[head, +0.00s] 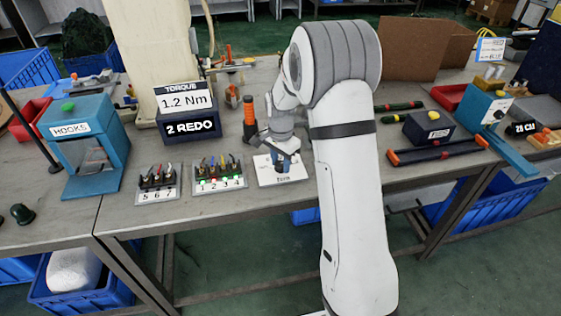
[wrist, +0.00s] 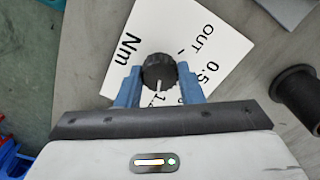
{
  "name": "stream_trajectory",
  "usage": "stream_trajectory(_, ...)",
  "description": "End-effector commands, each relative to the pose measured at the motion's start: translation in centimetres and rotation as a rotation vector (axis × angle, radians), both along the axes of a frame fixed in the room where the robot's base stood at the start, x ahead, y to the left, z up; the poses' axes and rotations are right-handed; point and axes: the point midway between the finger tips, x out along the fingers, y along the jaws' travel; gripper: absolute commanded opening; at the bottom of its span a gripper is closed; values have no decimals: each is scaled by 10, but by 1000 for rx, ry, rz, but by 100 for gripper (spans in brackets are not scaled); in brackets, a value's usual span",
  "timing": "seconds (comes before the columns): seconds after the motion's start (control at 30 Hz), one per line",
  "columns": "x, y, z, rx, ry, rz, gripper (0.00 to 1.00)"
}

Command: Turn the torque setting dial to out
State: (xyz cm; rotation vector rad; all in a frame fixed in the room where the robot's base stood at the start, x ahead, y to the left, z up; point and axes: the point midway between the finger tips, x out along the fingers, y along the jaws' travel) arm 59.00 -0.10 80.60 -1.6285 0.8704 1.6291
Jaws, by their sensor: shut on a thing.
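The torque setting dial (wrist: 159,70) is a dark ribbed knob on a white scale plate (wrist: 185,22), with "Nm", "OUT" and "0.5" readable. Its white pointer line faces the bottom of the wrist view, by a partly hidden mark that looks like "1.2", away from "OUT" at upper right. My gripper (wrist: 159,84) has its blue fingers shut on the dial, one on each side. In the head view my gripper (head: 287,160) is over the white plate (head: 268,175) on the bench, and the dial is hidden. The torque display (head: 186,101) reads "1.2 Nm".
A "2 REDO" box (head: 190,127) stands behind left. Numbered racks (head: 219,183) with small parts are left of the plate. An orange-handled tool (head: 250,117) stands close behind it. A dark cylinder (wrist: 298,92) is right in the wrist view.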

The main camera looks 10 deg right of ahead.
Motion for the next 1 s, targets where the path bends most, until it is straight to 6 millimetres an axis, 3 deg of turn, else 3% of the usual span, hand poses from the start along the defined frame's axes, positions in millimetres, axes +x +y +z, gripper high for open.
stream_trajectory(0.47,0,1,0,1,0,139,11)
stream_trajectory(1.0,0,1,0,2,-1,632,11)
